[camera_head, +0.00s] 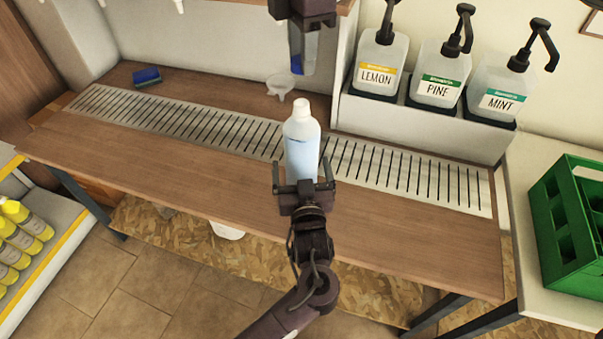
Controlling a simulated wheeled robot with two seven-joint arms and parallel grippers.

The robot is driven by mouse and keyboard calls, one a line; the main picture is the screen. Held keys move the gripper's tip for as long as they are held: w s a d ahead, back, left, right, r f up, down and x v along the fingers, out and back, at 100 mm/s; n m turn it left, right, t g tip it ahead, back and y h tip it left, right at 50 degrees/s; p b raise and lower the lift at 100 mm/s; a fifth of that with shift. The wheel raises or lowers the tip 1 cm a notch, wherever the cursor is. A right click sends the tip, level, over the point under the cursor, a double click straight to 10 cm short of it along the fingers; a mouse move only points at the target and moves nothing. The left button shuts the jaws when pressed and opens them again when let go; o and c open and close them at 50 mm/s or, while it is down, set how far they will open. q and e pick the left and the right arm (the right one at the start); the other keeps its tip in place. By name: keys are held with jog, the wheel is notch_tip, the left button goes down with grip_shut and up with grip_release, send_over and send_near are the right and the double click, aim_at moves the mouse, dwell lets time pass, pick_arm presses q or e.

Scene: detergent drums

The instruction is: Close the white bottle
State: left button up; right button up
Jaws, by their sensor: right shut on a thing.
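The white bottle (301,142) stands upright near the middle of the wooden counter, at the slotted metal strip. Its lower body looks pale blue, and its narrow white neck is at the top. I cannot tell whether a cap is on it. My right gripper (303,187) comes in from the bottom and is shut on the bottle's near side, low on the body. The gripper hides the bottle's base. My left gripper is not in view.
A dark fixture with a clear, blue-tipped part (303,50) hangs above and behind the bottle. A small white funnel-like item (280,85) lies behind it. Pump bottles labelled LEMON (380,65), PINE (438,77) and MINT (499,92) stand back right. A blue sponge (147,76) lies left.

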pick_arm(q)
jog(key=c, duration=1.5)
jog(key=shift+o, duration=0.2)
pick_arm(e)
send_near(301, 133)
jog(key=shift+w+d, duration=0.1)
jog(key=shift+w, duration=1.25)
jog(key=shift+f, duration=0.15)
jog(key=shift+f, duration=0.75)
jog(key=shift+f, duration=0.6)
